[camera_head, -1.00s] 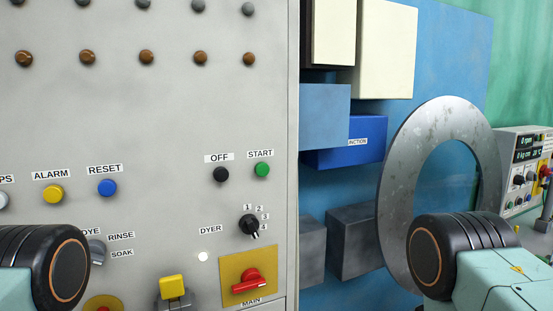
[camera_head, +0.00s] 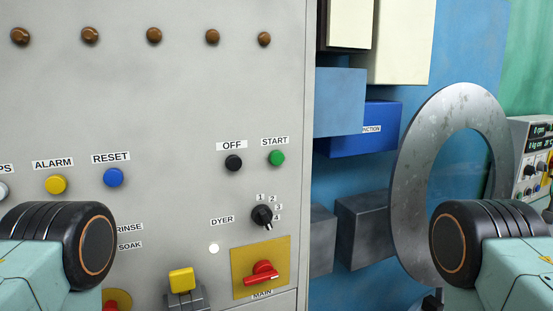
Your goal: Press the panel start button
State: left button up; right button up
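The green START button (camera_head: 276,158) is on the grey control panel (camera_head: 190,100), near its right edge, with its label above it. The black OFF button (camera_head: 233,163) is just to its left. My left arm shows at the lower left and my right arm at the lower right, each as a teal link with a black joint. Both grippers are out of view. Neither visible arm part touches the START button, and nothing covers it.
A blue RESET button (camera_head: 113,177), a yellow ALARM button (camera_head: 56,184), a black DYER selector (camera_head: 262,216) and a red MAIN switch (camera_head: 262,272) share the panel. A metal ring (camera_head: 412,190) and grey boxes stand right of the panel, near my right arm.

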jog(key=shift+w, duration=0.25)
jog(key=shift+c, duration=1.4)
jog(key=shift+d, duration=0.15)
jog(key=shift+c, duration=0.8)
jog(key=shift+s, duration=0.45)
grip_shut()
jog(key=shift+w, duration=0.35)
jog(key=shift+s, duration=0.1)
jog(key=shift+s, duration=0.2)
